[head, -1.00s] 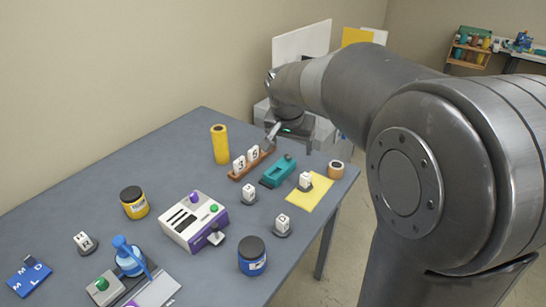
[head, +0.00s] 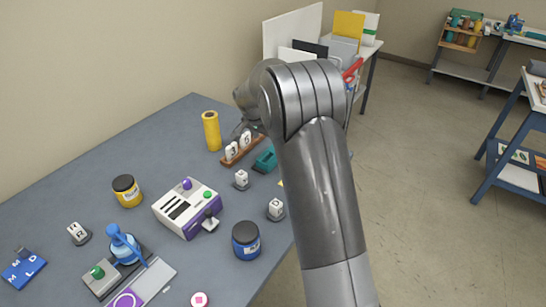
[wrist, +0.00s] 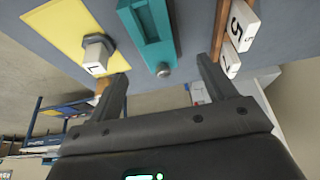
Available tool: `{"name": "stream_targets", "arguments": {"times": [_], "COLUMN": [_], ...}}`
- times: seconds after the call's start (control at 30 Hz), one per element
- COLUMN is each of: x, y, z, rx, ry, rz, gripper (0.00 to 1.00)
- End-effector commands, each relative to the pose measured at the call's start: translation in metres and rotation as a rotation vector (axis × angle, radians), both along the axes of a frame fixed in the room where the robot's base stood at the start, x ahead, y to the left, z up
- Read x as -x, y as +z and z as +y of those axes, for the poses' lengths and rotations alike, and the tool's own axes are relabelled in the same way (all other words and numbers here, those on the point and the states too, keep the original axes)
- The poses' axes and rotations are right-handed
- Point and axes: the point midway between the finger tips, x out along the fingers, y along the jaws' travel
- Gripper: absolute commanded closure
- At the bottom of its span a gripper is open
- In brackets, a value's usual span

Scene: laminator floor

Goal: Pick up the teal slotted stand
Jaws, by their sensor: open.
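The teal slotted stand (head: 265,160) is on the blue-grey table near its far right edge, partly hidden by my arm in the head view. In the wrist view the teal stand (wrist: 150,35) shows as a long block with a slot and a round grey knob at its near end. My gripper (wrist: 164,76) is open and empty. Its two fingers lie to either side of the stand's line, with the knobbed end just beyond the gap between them. In the head view my arm hides most of the gripper.
A wooden rack (head: 242,150) with numbered white tiles stands close beside the stand, near one finger. A yellow sheet (wrist: 62,25) with a white lettered block (wrist: 95,55) lies on the other side. A yellow cylinder (head: 211,131) stands behind the rack. The white-purple machine (head: 186,208) is nearer.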

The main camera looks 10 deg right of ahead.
Motion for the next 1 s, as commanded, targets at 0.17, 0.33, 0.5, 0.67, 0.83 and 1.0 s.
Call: {"name": "stream_targets", "arguments": {"times": [0.17, 0.33, 0.5, 0.67, 0.83, 1.0], "x": [-0.006, -0.007, -0.010, -0.014, -0.014, -0.014], "y": [-0.023, -0.035, -0.059, -0.072, -0.072, -0.072], "z": [-0.006, -0.011, -0.020, -0.023, -0.023, -0.023], "rx": [0.000, 0.000, 0.001, 0.000, 0.000, 0.000], "ry": [0.001, 0.001, 0.001, 0.001, 0.002, 0.002], "rz": [0.002, 0.002, 0.003, 0.000, 0.000, 0.000], "gripper": [0.24, 0.24, 0.24, 0.24, 0.24, 0.37]}}
